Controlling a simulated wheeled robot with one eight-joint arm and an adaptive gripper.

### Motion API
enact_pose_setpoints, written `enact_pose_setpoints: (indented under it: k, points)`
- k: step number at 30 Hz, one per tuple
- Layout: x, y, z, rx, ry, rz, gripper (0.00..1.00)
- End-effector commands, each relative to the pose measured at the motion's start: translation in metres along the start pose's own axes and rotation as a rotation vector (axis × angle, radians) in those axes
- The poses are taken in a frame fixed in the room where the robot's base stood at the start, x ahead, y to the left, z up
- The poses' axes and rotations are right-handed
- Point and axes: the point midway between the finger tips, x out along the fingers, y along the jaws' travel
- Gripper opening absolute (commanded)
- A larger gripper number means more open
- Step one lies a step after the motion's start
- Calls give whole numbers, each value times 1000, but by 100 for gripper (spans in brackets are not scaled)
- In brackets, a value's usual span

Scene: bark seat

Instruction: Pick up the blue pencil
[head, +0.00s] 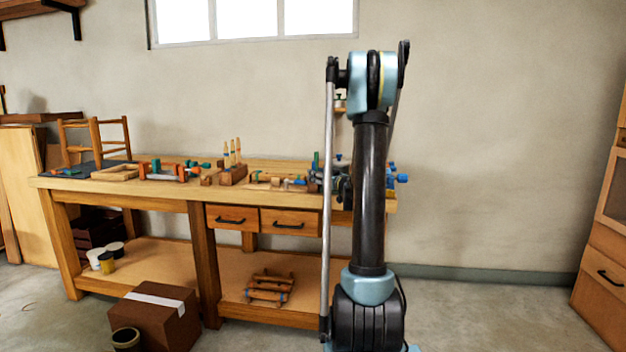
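I cannot make out a blue pencil among the small objects on the wooden workbench (150,196). Small blue pieces (398,178) show at the bench's right end, just right of my arm, but they look more like clamp or vise parts. Another small blue piece lies left of my arm on the bench top. My arm stands upright in front of the bench's right part and hides some of its top. Dark parts beside the arm at bench height may belong to my wrist or gripper; the fingers cannot be made out.
A wooden block with upright tool handles (233,174) and a small wooden chair frame (96,140) stand on the bench. A cardboard box (155,318) and a dark can (126,340) are on the floor at front left. The floor right of my arm is clear up to a wooden cabinet (603,250).

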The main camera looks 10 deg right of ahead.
Motion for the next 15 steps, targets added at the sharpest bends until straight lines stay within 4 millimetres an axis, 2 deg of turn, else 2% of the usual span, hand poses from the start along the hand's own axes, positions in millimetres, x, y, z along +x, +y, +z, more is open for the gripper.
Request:
enact_pose_setpoints:
  k: [3,6,12,13,15]
  points:
    - [18,0,0,0,0,-2,37]
    - [25,-1,0,0,0,-1,37]
    - [26,-1,0,0,0,-1,37]
    - [26,-1,0,0,0,-1,35]
    - [26,-1,0,0,0,-1,20]
